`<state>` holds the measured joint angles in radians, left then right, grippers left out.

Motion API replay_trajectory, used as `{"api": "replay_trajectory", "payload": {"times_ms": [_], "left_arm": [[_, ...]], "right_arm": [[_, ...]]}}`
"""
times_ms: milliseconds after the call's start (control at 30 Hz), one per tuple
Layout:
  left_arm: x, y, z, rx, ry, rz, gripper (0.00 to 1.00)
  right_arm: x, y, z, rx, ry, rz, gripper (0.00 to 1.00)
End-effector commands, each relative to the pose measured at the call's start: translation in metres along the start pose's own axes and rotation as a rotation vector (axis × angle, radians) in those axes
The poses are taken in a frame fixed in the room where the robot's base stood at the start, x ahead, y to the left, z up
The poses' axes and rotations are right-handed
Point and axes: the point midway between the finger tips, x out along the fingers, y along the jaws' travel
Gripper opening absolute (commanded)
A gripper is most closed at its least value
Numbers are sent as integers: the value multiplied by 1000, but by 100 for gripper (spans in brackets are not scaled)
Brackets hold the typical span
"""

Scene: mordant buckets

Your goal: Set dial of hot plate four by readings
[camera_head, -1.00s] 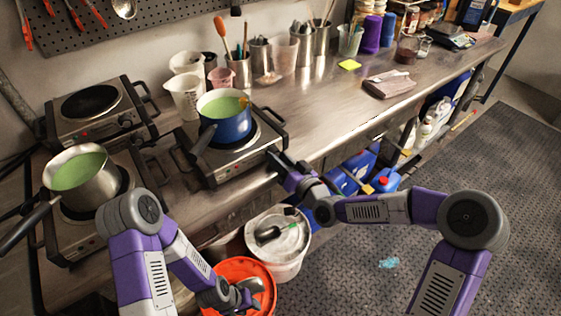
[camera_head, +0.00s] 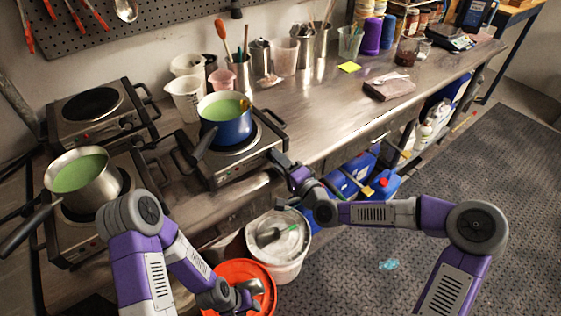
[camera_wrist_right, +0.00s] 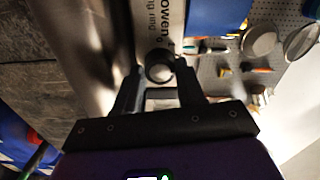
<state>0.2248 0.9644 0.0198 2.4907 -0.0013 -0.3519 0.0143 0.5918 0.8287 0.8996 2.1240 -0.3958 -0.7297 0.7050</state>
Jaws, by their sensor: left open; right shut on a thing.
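The hot plate with the blue pot (camera_head: 226,126) on it stands at the front of the steel bench. Its front panel (camera_wrist_right: 172,22) with partly readable lettering and a round dial (camera_wrist_right: 159,67) fill the middle of the right wrist view. My right gripper (camera_head: 278,158) is at this hot plate's front right corner, its fingers shut around the dial. The dial's mark and setting cannot be read. My left gripper (camera_head: 246,294) is open and low, over the orange bucket (camera_head: 228,268), away from the hot plates.
A steel pot (camera_head: 84,190) of green liquid sits on the front left hot plate; its handle sticks out forward. An empty hot plate (camera_head: 92,104) is behind. A white bucket (camera_head: 290,268) stands below the bench. A yellow note (camera_head: 349,67) and a folded cloth (camera_head: 388,88) lie on the bench.

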Motion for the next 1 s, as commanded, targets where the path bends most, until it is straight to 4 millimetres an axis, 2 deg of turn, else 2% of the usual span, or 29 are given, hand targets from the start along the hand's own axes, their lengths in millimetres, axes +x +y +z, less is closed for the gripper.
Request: {"api": "replay_trajectory", "payload": {"times_ms": [400, 1000], "left_arm": [[-4, 1, 0, 0, 0, 0, 43], [-4, 1, 0, 0, 0, 0, 43]], "right_arm": [[0, 0, 0, 229, -1, 1, 8], [0, 0, 0, 273, -1, 1, 8]]}}
